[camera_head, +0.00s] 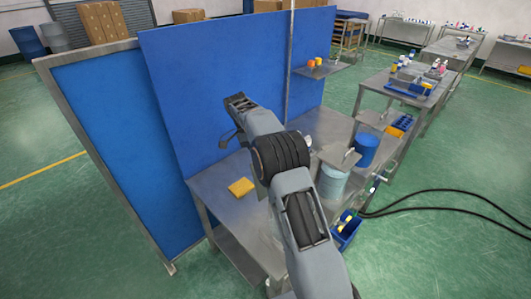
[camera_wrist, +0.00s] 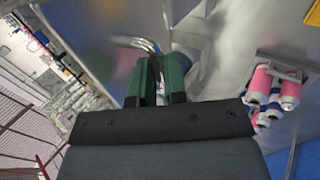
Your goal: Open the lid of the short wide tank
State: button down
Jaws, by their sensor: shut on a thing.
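In the wrist view, my gripper (camera_wrist: 158,68) has its green fingers closed around a curved, shiny metal handle (camera_wrist: 136,42). The handle bends away above the fingertips. Whether it belongs to a tank lid does not show there. In the head view, my arm crosses the middle of the scene and my fingers cannot be made out. A pale blue round tank (camera_head: 332,182) stands right of my arm, with a flat grey plate (camera_head: 338,157) at its top. A darker blue round tank (camera_head: 367,148) stands behind it. Which is the short wide tank is unclear.
A metal table (camera_head: 222,188) carries a yellow block (camera_head: 241,187) left of my arm. A blue panel (camera_head: 200,85) stands close behind. Pink and white bottles (camera_wrist: 262,80) hang at right in the wrist view. Black hoses (camera_head: 440,192) cross the floor at right.

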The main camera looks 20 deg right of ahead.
jog(key=shift+f, duration=0.45)
jog(key=c, duration=1.2)
grip_release()
jog(key=shift+r, duration=0.2)
jog(key=shift+o, duration=0.2)
jog(key=shift+r, duration=0.1)
jog(key=s+r, duration=0.1)
jog(key=r, duration=0.2)
jog(key=s+r, duration=0.2)
jog(key=r, duration=0.1)
jog(key=s+r, duration=0.2)
jog(key=r, duration=0.1)
jog(key=shift+s+a+r, duration=0.15)
jog(key=shift+s+r, duration=0.05)
jog(key=shift+r, duration=0.15)
jog(key=s+r+b, duration=0.1)
jog(key=s+r, duration=0.2)
jog(key=s, duration=0.5)
jog(key=shift+s+a, duration=0.3)
